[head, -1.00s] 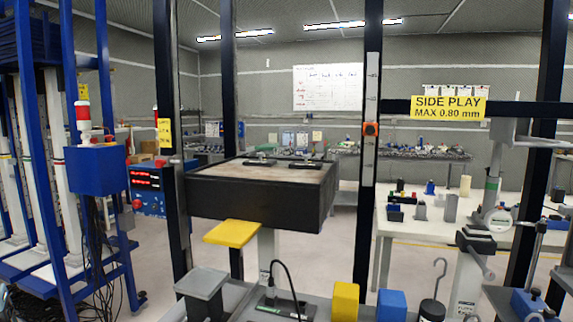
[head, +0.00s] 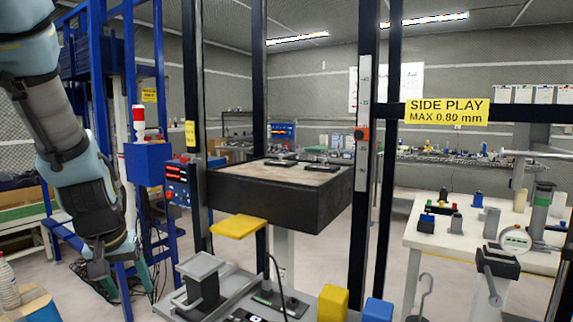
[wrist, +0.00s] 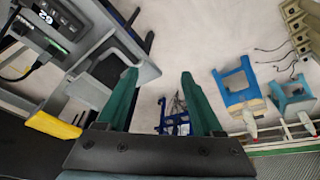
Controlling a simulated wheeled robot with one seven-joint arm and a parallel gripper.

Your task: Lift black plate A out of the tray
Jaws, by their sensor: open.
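Two flat black plates (head: 280,162) and (head: 322,168) lie on the tan floor of a wide, dark box-like tray (head: 272,202) in the head view. Each seems to have a small raised part on top. I cannot read any letter on them, so I cannot tell which is plate A. My gripper (head: 128,288) hangs at the lower left of the head view, fingers downward, well to the left of the tray. In the wrist view my gripper (wrist: 158,75) has its two green fingers apart with nothing between them. The plates are not recognisable there.
Dark upright posts (head: 368,150) frame the tray. A yellow pad (head: 238,226) juts out below its front. A blue frame with a box (head: 148,163) stands between my gripper and the tray. A grey bench with yellow (head: 333,302) and blue blocks lies in front.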

